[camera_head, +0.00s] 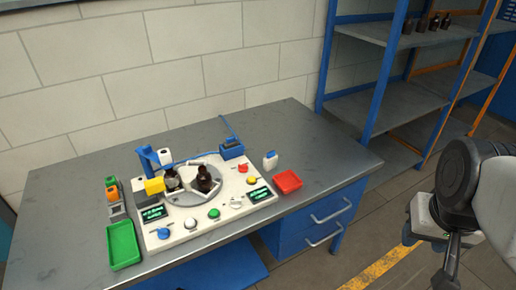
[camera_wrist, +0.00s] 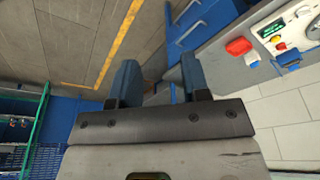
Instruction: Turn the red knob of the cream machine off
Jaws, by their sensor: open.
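The cream machine (camera_head: 178,239) sits on the grey table in the head view, with a round grey plate, two green displays and several knobs and buttons. A small red knob (camera_head: 243,168) shows at its right back, near a yellow round part (camera_head: 251,180); its setting is too small to read. In the wrist view, part of the machine is at the upper right, with a small red part (camera_wrist: 277,39) beside a display. My gripper (camera_wrist: 158,82) is open and empty, well apart from the machine. In the head view my arm is at the right, off the table.
Two dark amber bottles (camera_head: 205,181) stand on the machine's plate. A red tray (camera_head: 287,182) and a white container (camera_head: 270,160) lie right of it, a green tray (camera_head: 123,245) left. Blue shelving (camera_head: 384,100) stands behind at right. The table's right end is clear.

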